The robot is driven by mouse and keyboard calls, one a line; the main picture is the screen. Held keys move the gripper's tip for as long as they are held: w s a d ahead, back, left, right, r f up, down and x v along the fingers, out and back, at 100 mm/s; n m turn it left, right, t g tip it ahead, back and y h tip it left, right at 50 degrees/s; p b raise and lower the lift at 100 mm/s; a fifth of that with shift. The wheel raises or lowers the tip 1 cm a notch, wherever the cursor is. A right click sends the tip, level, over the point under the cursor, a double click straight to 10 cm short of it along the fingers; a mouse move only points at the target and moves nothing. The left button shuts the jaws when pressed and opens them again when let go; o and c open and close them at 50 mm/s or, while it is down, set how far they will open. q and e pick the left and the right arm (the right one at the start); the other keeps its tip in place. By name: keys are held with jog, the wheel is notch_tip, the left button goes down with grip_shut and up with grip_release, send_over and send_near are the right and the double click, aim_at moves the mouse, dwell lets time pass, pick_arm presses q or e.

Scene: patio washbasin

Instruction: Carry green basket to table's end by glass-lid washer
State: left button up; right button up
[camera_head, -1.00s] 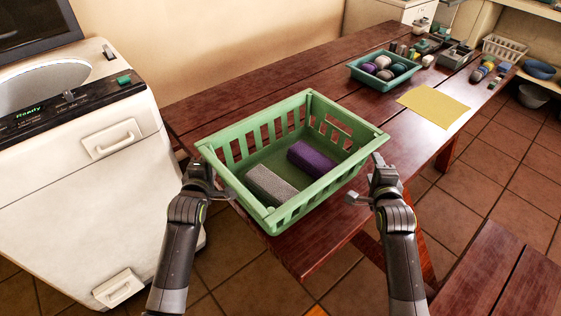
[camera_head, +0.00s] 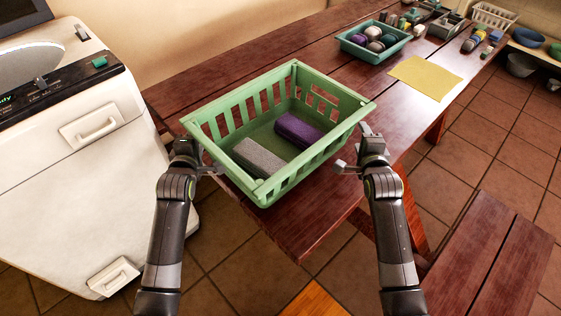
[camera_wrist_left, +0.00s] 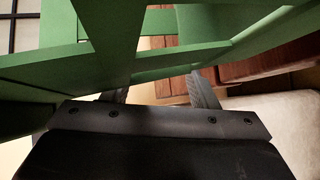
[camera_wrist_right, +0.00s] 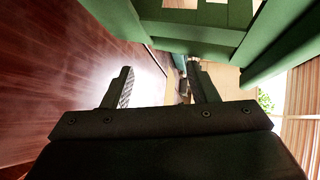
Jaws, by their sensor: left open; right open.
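The green basket (camera_head: 311,157) sits on the dark red wooden table (camera_head: 215,80), near the table's end by the white washer (camera_head: 85,170). Its near corner reaches the table edge. It holds a grey block (camera_head: 258,157) and a purple block (camera_head: 298,130). My left gripper (camera_head: 208,168) is open at the basket's left side. In the left wrist view its fingers (camera_wrist_left: 160,90) are close against green slats; contact is unclear. My right gripper (camera_head: 352,150) is open at the basket's right side. In the right wrist view its fingers (camera_wrist_right: 165,88) are apart with nothing clearly between them.
A teal tray (camera_head: 374,56) with round balls and a yellow cloth (camera_head: 425,78) lie farther along the table. Small items and a white basket (camera_head: 494,16) are at the far end. A wooden bench (camera_head: 490,240) stands at right. Tiled floor lies between.

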pick_arm(q)
jog(key=shift+w+d+f+b, duration=0.1)
jog(key=shift+d+f+b, duration=0.05)
jog(key=shift+f+b, duration=1.8)
pick_arm(e)
jog(key=shift+w+a+f, duration=0.1)
jog(key=shift+a+f, duration=0.05)
jog(key=shift+f, duration=0.85)
jog(key=shift+a+f, duration=0.1)
jog(key=shift+f, duration=0.85)
jog(key=shift+d, duration=0.15)
pick_arm(q)
jog(key=shift+a, duration=0.55)
pick_arm(e)
jog(key=shift+d, duration=0.45)
pick_arm(q)
jog(key=o, duration=0.5)
jog(key=shift+a, duration=0.4)
pick_arm(e)
jog(key=shift+d, duration=0.4)
jog(key=o, duration=0.5)
pick_arm(q)
jog(key=shift+s, duration=0.2)
